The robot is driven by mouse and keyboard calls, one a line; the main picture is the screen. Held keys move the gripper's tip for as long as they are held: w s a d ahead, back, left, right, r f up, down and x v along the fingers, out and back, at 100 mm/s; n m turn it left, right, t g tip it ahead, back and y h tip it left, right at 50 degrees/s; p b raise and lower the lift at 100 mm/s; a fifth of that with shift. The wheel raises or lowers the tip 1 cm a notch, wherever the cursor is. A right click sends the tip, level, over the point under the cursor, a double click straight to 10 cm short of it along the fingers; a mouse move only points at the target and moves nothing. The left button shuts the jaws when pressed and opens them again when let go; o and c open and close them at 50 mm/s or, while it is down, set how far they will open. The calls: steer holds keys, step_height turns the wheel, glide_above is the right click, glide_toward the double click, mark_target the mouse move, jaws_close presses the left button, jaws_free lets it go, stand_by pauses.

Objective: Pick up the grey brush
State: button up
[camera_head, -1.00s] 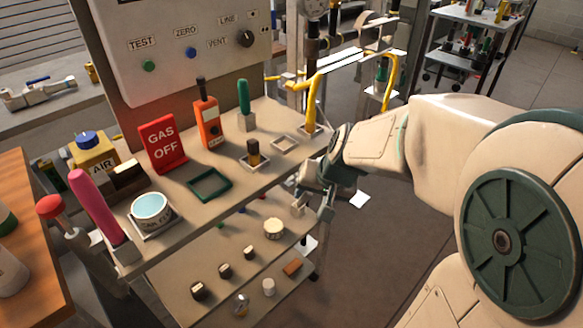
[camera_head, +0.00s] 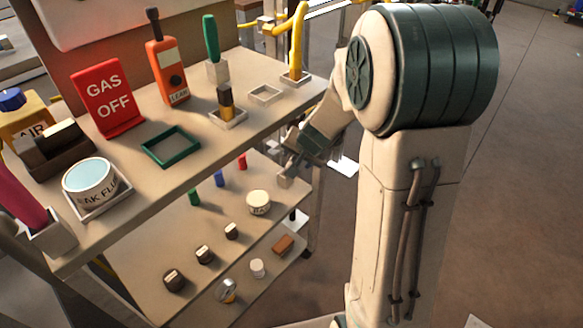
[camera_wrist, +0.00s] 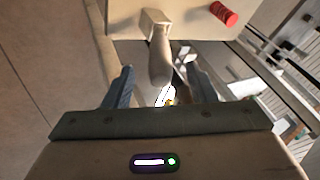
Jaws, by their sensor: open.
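A grey-beige brush-like thing (camera_wrist: 159,58) shows in the wrist view, its rounded handle pointing from the shelf toward my gripper (camera_wrist: 162,90). The two dark fingers are apart, one each side of the handle's line, and I see no contact. In the head view my gripper (camera_head: 296,160) is at the right end of the cart, beside the lower shelf. A small pale grey block (camera_head: 285,180) sits there just by the fingers and looks like the same brush; its handle is hidden.
The upper shelf (camera_head: 215,150) overhangs close to my gripper. The lower shelf holds a red cylinder (camera_head: 242,161), which also shows in the wrist view (camera_wrist: 224,14), a round tin (camera_head: 258,202) and several small blocks. Open floor (camera_head: 500,190) lies to the right.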

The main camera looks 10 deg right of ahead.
steer(key=b+x, duration=0.1)
steer(key=x, duration=0.3)
steer(key=shift+w+d, duration=0.1)
steer(key=shift+r, duration=0.1)
jaws_close()
